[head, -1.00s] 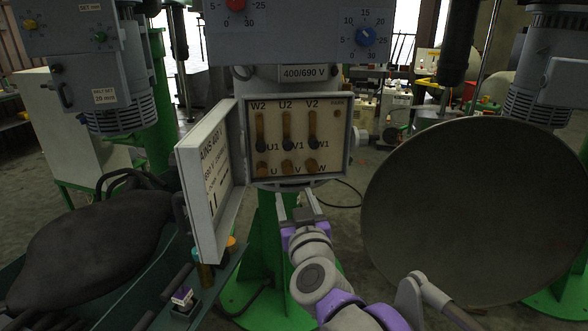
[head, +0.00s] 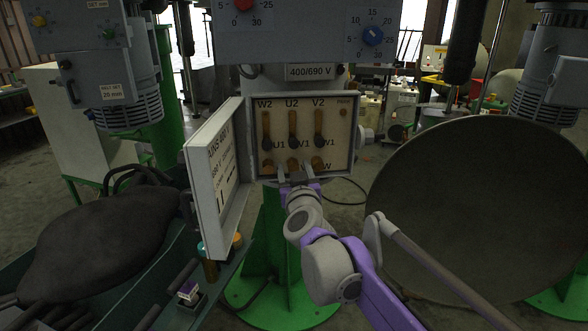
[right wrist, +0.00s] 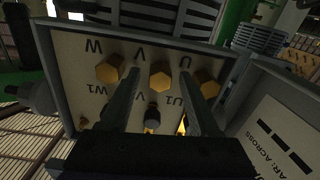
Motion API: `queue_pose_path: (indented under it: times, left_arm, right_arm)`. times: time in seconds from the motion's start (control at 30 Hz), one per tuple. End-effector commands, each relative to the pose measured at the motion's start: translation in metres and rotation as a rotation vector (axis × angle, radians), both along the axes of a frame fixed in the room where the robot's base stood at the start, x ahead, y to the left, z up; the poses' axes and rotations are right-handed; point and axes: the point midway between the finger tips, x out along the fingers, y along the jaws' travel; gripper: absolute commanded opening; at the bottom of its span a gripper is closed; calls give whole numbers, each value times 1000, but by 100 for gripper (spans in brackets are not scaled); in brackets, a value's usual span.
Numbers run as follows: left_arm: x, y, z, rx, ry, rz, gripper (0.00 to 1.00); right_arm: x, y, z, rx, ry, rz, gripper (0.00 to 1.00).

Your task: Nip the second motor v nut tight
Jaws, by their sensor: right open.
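The open motor terminal box (head: 350,150) is at the middle of the head view, with three brass link bars and a lower row marked U, V and W. The V nut (right wrist: 161,76) is a brass hex nut in the middle of its row in the right wrist view, where the letters are upside down. My right gripper (head: 296,174) is open just in front of that row. In the right wrist view its fingers (right wrist: 161,68) lie on either side of the V nut; I cannot tell whether they touch it. In the head view the gripper partly hides this nut. My left gripper is not in view.
The W nut (right wrist: 110,70) and U nut (right wrist: 207,82) sit close outside the fingers. The box's open lid (head: 215,180) stands at the left. A large round dark disc (head: 460,215) stands at the right. A dark bulky shape (head: 95,240) lies at the left.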

Motion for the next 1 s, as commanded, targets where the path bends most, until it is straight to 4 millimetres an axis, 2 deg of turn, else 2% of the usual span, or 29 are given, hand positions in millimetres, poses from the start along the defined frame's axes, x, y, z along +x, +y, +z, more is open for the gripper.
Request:
queue_pose_path:
  times: [0.17,0.5,1.0]
  left_arm:
    - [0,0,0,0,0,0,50]
    - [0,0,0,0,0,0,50]
    - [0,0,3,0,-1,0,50]
  right_arm:
    - [0,0,0,0,0,0,61]
    - [0,0,0,0,0,0,0]
    - [0,0,0,67,8,0,0]
